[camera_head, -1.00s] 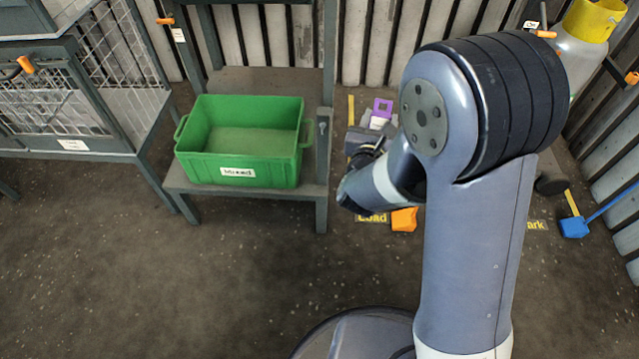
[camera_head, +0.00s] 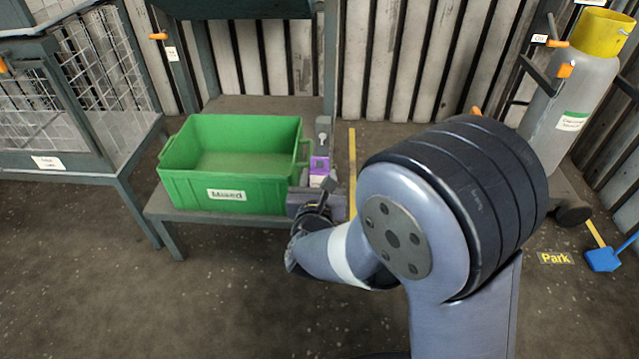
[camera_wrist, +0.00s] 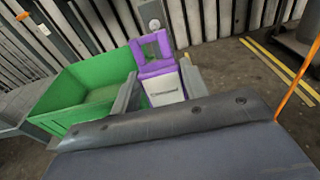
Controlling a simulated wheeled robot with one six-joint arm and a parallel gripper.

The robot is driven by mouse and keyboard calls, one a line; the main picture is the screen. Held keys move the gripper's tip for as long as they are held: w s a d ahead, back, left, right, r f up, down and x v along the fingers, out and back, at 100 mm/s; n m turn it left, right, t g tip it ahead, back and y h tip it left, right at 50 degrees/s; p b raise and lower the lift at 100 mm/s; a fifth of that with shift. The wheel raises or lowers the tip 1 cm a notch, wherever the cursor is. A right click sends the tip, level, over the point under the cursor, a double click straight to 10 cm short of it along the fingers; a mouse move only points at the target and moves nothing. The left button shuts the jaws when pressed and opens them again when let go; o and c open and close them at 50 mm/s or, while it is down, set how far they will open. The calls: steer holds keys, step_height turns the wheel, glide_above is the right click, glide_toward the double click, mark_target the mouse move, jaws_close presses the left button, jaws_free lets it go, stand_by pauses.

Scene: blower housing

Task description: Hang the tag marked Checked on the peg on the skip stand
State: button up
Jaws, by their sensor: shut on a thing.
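The purple tag (camera_head: 319,163) with a white label is upright in my gripper (camera_head: 318,190), in front of the stand's right post. In the wrist view the tag (camera_wrist: 150,50) has an open purple loop at its top and a label too blurred to read surely. My gripper (camera_wrist: 160,88) is shut on its lower part. The skip stand (camera_head: 163,212) is the grey frame under the green tub. The peg (camera_head: 322,137) shows as a pale round end on the post, just above the tag; it also shows above the loop in the wrist view (camera_wrist: 154,22). The loop looks apart from it.
The green tub (camera_head: 228,194), labelled Mixed, stands close left of my gripper. A wire cage stand (camera_head: 75,105) is at the left. A gas cylinder (camera_head: 575,95) with a yellow top and a blue dustpan (camera_head: 603,259) are at the right. Floor in front is clear.

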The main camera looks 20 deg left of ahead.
steer(key=p+x, duration=0.3)
steer(key=x, duration=0.5)
steer(key=shift+w+f, duration=0.1)
steer(key=shift+w+f+b, duration=0.15)
steer(key=shift+w+b, duration=0.1)
steer(key=shift+b, duration=0.25)
steer(key=shift+w+b, duration=0.1)
steer(key=shift+b, duration=0.35)
stand_by(0.7)
steer(key=o, duration=1)
steer(key=shift+o, duration=0.2)
steer(key=p+v, duration=0.2)
steer(key=v, duration=0.9)
steer(key=shift+a, duration=0.1)
steer(key=shift+w, duration=0.1)
